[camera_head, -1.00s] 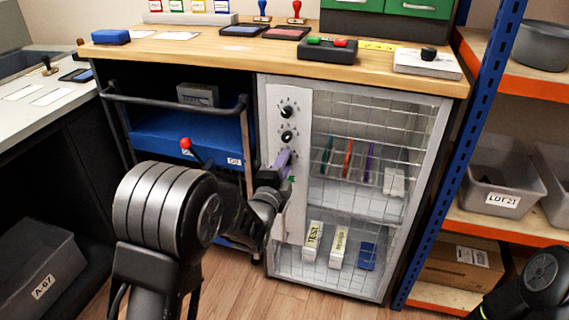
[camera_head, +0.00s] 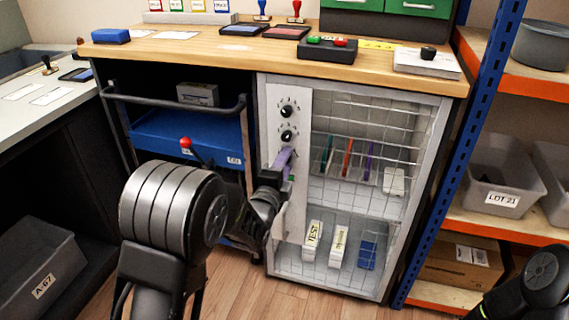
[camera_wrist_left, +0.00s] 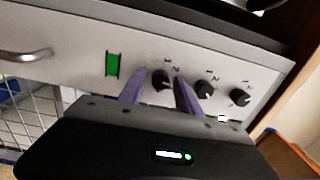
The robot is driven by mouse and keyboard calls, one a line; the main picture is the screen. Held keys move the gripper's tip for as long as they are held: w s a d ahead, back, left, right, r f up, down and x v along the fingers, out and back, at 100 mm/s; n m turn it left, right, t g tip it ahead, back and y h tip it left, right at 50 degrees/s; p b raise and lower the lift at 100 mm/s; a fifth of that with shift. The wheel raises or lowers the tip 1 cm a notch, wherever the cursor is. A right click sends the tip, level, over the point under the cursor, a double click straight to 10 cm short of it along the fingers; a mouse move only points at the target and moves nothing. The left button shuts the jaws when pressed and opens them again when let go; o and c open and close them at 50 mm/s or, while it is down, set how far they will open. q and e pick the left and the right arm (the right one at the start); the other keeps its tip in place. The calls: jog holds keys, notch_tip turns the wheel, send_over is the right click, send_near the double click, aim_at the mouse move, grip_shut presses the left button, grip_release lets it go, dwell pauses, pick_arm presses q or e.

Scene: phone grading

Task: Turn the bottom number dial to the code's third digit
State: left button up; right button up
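The cage door's pale control panel (camera_head: 293,207) carries a column of black dials. The top dial (camera_head: 287,110) and the middle dial (camera_head: 287,136) show in the head view, while my left gripper (camera_head: 285,157) hides the bottom one. In the left wrist view the bottom dial (camera_wrist_left: 162,80) is the one nearest the green indicator (camera_wrist_left: 113,65). My left gripper's purple fingers (camera_wrist_left: 160,84) stand on either side of this dial, with a gap visible on at least one side. The digits around it are too small to read. My right gripper is out of view.
A wire-mesh door (camera_head: 360,190) covers the cabinet right of the panel. A blue cart (camera_head: 160,130) with a black handrail stands left of my left gripper. A blue shelf post (camera_head: 470,120) rises on the right. The wooden worktop (camera_head: 220,52) is above.

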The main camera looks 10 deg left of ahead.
pick_arm(q)
jog(key=shift+o, duration=0.4)
jog(key=shift+s, duration=0.1)
jog(key=s+p, duration=0.1)
jog(key=s, duration=0.6)
jog(key=shift+s+a+p, duration=0.25)
jog(key=shift+s+p, duration=0.05)
jog(key=shift+p, duration=0.05)
jog(key=shift+f, duration=0.1)
